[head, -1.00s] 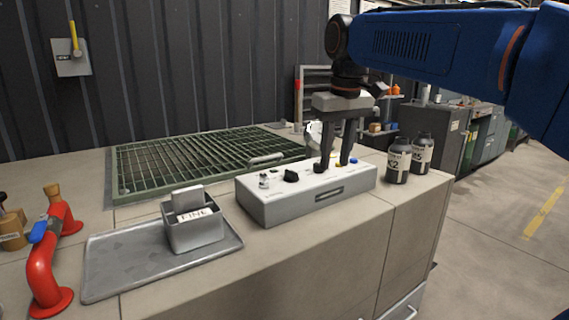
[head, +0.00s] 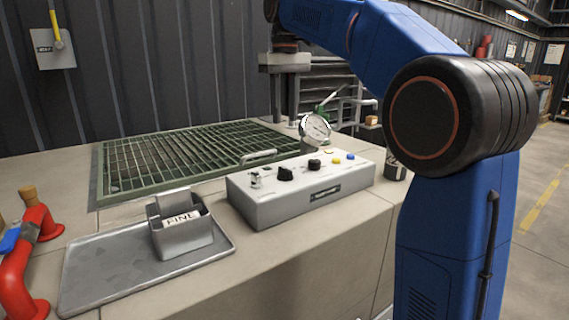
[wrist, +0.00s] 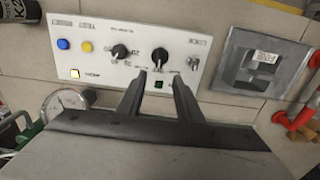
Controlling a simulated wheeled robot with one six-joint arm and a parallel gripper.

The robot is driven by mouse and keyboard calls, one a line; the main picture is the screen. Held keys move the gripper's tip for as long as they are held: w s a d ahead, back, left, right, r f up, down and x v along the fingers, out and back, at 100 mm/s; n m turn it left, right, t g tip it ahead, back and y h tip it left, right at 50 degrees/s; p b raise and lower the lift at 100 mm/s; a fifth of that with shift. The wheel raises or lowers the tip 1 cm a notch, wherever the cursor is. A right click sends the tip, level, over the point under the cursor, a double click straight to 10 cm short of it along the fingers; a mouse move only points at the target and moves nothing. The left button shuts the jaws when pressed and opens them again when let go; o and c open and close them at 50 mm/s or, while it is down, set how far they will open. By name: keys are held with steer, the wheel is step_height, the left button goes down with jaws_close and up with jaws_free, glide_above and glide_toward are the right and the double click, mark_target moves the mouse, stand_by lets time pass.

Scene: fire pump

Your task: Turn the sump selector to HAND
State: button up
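The white control box (head: 300,205) stands on the bench. Two black knobs sit on its top: a larger left one (head: 285,174) and a smaller one (head: 314,164). In the wrist view, which is turned around, the larger knob (wrist: 160,56) is right of the other (wrist: 120,51). Their lettering is too small to read, so I cannot tell which is the sump selector or its setting. My gripper (wrist: 157,80) is open and empty, its fingertips apart from the knobs, appearing just below the larger knob in the wrist view. In the head view it hangs behind the box.
A yellow button (wrist: 86,47), a blue button (wrist: 63,44) and a lit lamp (wrist: 75,73) share the panel. A toggle switch (head: 255,178) is at its left end. A round gauge (head: 316,128) stands behind the box. A grey tray (head: 95,265) holds a small bin (head: 185,238).

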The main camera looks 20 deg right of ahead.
mark_target(285, 169)
step_height(285, 169, down, 15)
steer(key=shift+f, duration=0.1)
stand_by(0.4)
steer(key=shift+c, duration=0.6)
jaws_close()
